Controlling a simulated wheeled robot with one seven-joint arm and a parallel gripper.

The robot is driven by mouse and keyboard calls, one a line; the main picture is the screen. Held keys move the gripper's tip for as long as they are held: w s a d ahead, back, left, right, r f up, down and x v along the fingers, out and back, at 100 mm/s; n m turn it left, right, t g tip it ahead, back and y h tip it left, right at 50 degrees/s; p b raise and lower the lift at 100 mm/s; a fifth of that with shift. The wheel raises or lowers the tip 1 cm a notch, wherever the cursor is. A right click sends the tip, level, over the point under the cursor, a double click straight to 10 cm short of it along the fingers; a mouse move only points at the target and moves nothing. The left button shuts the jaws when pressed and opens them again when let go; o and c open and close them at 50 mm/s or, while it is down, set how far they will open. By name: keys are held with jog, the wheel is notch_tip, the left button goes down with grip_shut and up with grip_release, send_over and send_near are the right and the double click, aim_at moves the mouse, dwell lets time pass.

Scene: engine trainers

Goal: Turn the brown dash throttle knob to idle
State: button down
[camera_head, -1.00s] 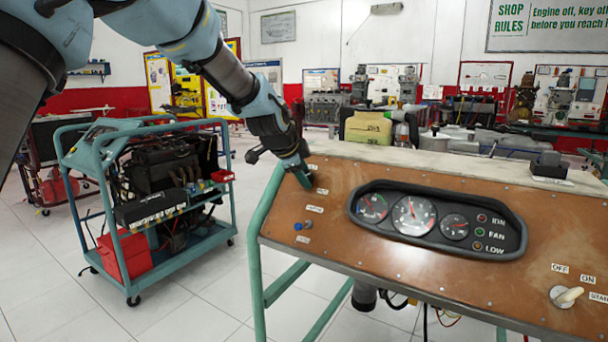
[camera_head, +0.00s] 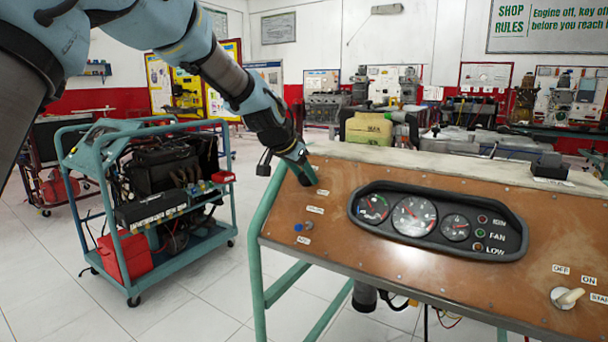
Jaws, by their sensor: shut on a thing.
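The brown dash panel (camera_head: 350,262) slopes toward me on a green tube frame. My gripper (camera_head: 306,179) reaches down onto its upper left corner from above. Its fingers are shut on the throttle knob there, which they and the wrist hide almost wholly. The knob's pointing direction cannot be made out. Small white labels sit just below the fingertips, one at the upper left (camera_head: 317,193) and one under it (camera_head: 315,210); their print is too small to read.
A small blue knob (camera_head: 298,227) sits below the gripper. The gauge cluster (camera_head: 437,222) is right of it, and a white key switch (camera_head: 567,297) is at the far right. A teal engine cart (camera_head: 150,200) stands left, with clear floor between.

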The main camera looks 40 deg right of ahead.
jog(key=shift+n, duration=1)
jog(key=shift+c, duration=1.5)
grip_release()
jog(key=b+v, duration=0.2)
jog(key=v, duration=0.8)
jog(key=shift+a+r, duration=0.3)
jog(key=shift+a, duration=0.05)
jog(key=shift+w, duration=0.1)
